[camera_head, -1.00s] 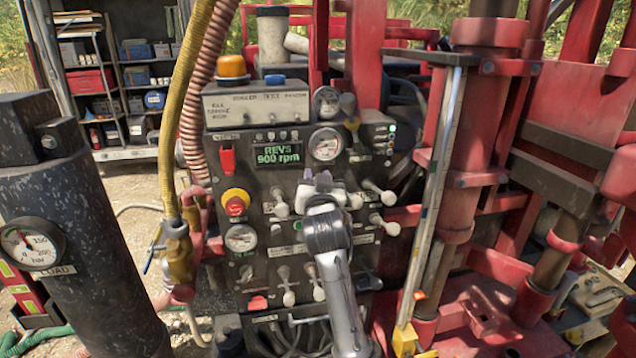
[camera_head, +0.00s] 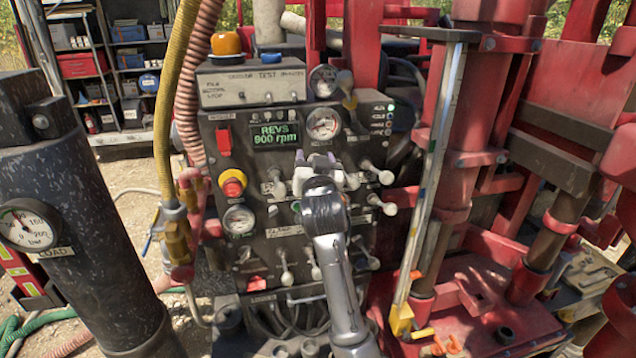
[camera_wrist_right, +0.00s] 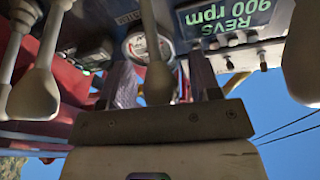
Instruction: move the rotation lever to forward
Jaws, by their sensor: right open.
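The control panel (camera_head: 255,215) stands in the middle of the head view, with several pale-knobbed levers. My right gripper (camera_head: 316,161) is in front of its upper middle, below the round gauge. In the right wrist view the gripper (camera_wrist_right: 162,84) is open, and a pale lever knob (camera_wrist_right: 158,82) shows between its two fingers, with no clear contact. Other levers (camera_head: 378,173) stand to the right of the gripper, and one (camera_head: 279,188) to its left. Lever labels are too small or covered to read, so I cannot tell which is the rotation lever. My left gripper is out of view.
The display (camera_head: 275,135) reads REVS 900 rpm. A red-and-yellow stop button (camera_head: 232,183) and hoses (camera_head: 172,110) are at the panel's left. A red mast (camera_head: 480,120) stands at the right. A dark cylinder with a load gauge (camera_head: 28,225) is at the far left.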

